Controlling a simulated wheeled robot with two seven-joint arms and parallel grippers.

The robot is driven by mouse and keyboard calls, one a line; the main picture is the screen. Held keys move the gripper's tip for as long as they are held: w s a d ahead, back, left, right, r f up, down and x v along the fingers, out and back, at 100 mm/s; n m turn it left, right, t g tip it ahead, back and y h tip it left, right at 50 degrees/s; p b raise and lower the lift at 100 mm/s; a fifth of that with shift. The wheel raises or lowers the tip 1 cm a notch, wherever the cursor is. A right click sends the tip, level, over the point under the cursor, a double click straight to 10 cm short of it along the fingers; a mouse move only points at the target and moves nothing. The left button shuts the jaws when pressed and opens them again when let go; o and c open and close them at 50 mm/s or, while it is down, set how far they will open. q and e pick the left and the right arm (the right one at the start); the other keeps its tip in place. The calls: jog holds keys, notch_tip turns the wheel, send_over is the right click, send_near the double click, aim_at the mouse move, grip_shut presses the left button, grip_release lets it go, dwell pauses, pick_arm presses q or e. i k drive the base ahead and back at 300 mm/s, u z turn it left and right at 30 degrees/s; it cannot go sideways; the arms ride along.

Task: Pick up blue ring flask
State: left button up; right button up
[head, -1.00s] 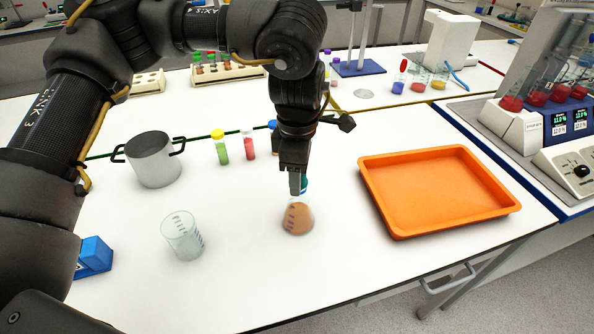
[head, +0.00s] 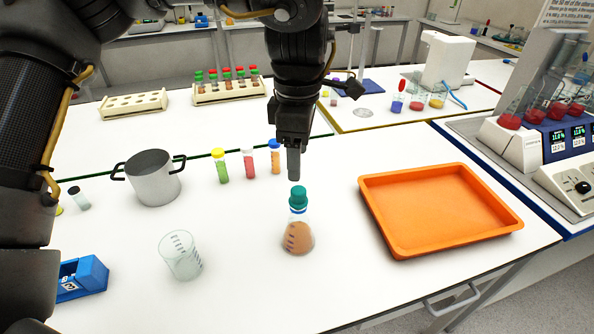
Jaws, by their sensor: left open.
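The flask (head: 298,235) stands upright on the white table. It is conical and clear, with orange-brown liquid, a blue ring (head: 298,210) at its neck and a teal stopper (head: 298,195) on top. My left gripper (head: 294,176) points down just above the stopper, open and empty, apart from the flask. It shows edge-on, so the gap between its fingers is hidden. My right gripper is not in view.
An orange tray (head: 440,252) lies to the right of the flask. A clear beaker (head: 181,257) stands to the left, with a metal pot (head: 152,180) behind it. Capped tubes (head: 248,165) stand behind the flask. A blue block (head: 82,279) is at the far left.

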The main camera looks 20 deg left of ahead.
aim_at(298, 239)
jog(key=k, duration=1.5)
